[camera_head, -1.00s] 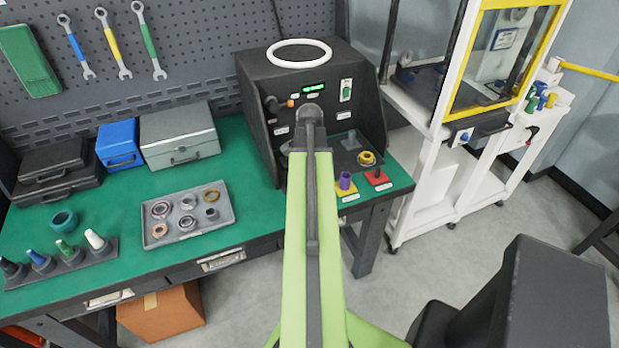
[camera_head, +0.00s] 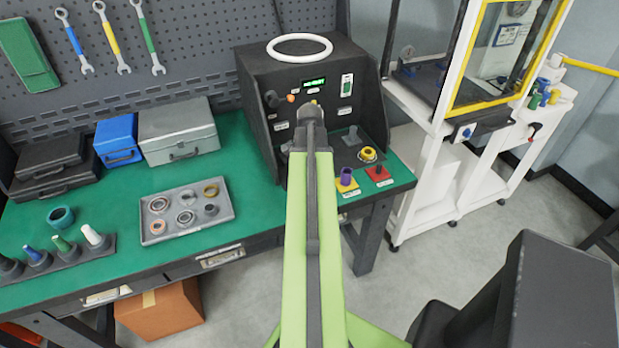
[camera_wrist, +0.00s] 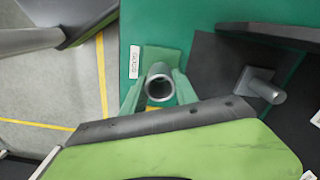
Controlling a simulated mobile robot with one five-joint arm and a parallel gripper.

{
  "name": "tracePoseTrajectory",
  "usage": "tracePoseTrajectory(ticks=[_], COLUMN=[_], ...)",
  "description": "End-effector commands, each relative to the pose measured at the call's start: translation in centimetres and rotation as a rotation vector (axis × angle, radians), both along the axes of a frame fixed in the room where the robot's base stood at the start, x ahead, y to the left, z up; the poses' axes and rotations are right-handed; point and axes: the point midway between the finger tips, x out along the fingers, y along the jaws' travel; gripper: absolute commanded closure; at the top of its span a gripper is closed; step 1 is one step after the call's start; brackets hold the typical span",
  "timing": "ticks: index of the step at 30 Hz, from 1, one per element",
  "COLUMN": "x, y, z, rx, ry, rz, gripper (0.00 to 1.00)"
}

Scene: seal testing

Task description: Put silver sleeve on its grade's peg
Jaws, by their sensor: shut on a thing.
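The silver sleeve (camera_wrist: 153,91) shows in the wrist view as a short round tube, with its open end towards the camera. My gripper (camera_wrist: 159,80) is shut on it, with a green finger on each side. Behind the sleeve is a green plate (camera_wrist: 172,57) beside a small white label (camera_wrist: 135,62); I cannot tell whether the sleeve touches a peg there. A bare grey peg (camera_wrist: 262,85) on a dark base stands to the right. In the head view my arm hides the gripper and sleeve. That view shows a grey peg (camera_head: 352,134) at the tester.
The dark tester housing (camera_head: 255,95) rises at the back. A grey tray (camera_head: 228,211) of rings lies left.

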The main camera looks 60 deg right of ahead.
Motion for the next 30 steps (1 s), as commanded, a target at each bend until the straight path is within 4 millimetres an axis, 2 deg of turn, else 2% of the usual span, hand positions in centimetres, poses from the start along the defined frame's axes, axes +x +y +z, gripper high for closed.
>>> tracePoseTrajectory(ticks=[7, 8, 13, 23, 30], x=[0.0, 0.0, 0.0, 0.0, 0.0], y=[0.0, 0.0, 0.0, 0.0, 0.0], z=[-0.2, -0.2, -0.1, 0.0, 1.5], rx=[0.0, 0.0, 0.0, 0.0, 0.0], ry=[0.0, 0.0, 0.0, 0.0, 0.0], rz=[0.0, 0.0, -0.001, -0.001, -0.001], gripper=[1.0, 0.64, 0.42, 0.4, 0.4])
